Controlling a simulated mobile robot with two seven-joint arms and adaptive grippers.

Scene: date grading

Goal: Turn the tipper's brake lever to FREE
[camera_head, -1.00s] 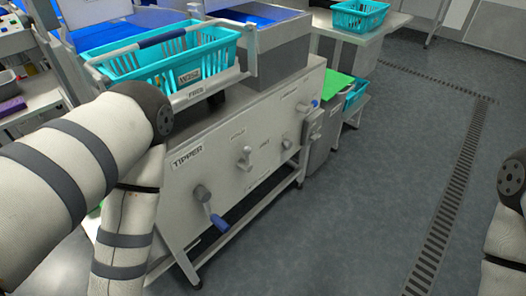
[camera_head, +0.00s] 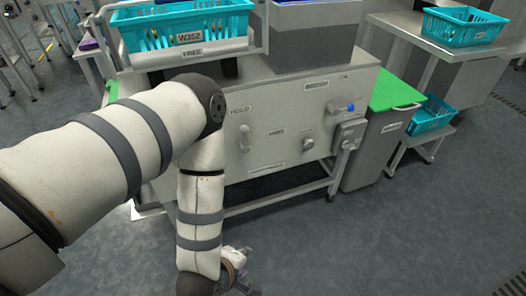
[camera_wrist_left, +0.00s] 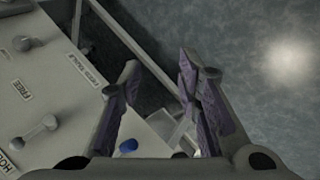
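The tipper's grey front panel (camera_head: 262,95) carries the brake lever (camera_head: 244,138), a small metal lever between the HOLD and FREE labels. Its knob stands up towards the HOLD label (camera_head: 240,110), with the FREE label (camera_head: 277,132) to its right. The lever also shows at the left of the left wrist view (camera_wrist_left: 38,132). My left gripper (camera_head: 238,284) is low in front of the panel, below and apart from the lever, partly cut off by the frame's bottom. In the left wrist view its fingers (camera_wrist_left: 162,90) are apart with nothing between them. My right gripper is out of view.
A second knob (camera_head: 307,143) and a blue-tipped control (camera_head: 350,107) sit to the lever's right. A teal basket (camera_head: 180,25) stands above the panel. A green-topped bin (camera_head: 370,150) is right. Floor in front is clear.

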